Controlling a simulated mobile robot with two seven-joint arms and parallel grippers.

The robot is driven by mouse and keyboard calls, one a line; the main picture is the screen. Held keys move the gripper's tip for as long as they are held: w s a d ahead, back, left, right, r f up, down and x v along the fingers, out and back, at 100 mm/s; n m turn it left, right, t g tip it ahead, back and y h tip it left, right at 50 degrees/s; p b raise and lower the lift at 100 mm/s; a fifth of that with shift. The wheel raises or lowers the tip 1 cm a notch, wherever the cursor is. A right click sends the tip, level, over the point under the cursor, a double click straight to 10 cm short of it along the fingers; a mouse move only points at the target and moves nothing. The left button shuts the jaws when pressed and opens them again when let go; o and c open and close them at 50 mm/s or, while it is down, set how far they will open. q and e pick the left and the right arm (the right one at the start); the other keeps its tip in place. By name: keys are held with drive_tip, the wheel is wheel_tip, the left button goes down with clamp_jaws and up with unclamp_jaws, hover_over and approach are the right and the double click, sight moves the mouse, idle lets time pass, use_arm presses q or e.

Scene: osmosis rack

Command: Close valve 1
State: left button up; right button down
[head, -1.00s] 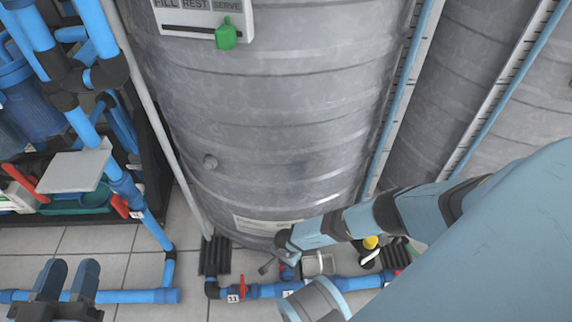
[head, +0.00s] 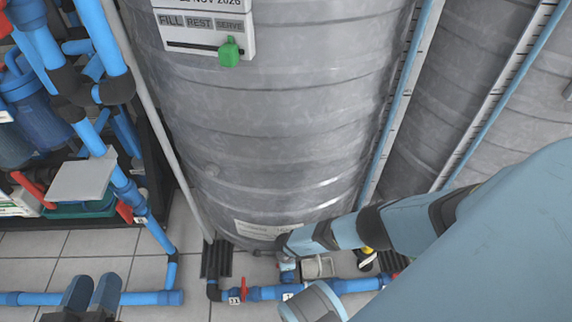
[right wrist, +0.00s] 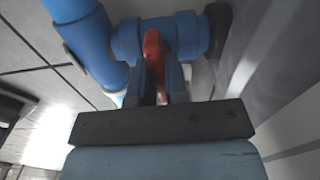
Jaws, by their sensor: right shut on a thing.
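In the right wrist view a red valve handle (right wrist: 153,58) sits on a blue pipe fitting (right wrist: 188,35) and appears to lie across the pipe. My right gripper (right wrist: 158,80) is shut on this handle, one finger on each side. In the head view a small white label (head: 288,296) marks the blue pipe by my right wrist, at the foot of the big grey tank (head: 280,120). My right arm hides the gripped handle there. My left gripper (head: 93,284) is at the bottom left, away from the valve, its fingers side by side; their opening is unclear.
Another red handle (head: 243,288), labelled 11, is on the same pipe to the left. Blue pipework (head: 100,95) fills the left. Tiled floor (head: 60,247) shows between.

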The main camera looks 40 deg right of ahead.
use_arm(q)
drive_tip(key=shift+s, duration=0.1)
drive_tip(key=shift+r, duration=0.15)
use_arm(e)
drive_tip(key=shift+m, duration=0.4)
drive_tip(key=c, duration=1.1)
unclamp_jaws()
drive_tip(key=shift+c, duration=0.2)
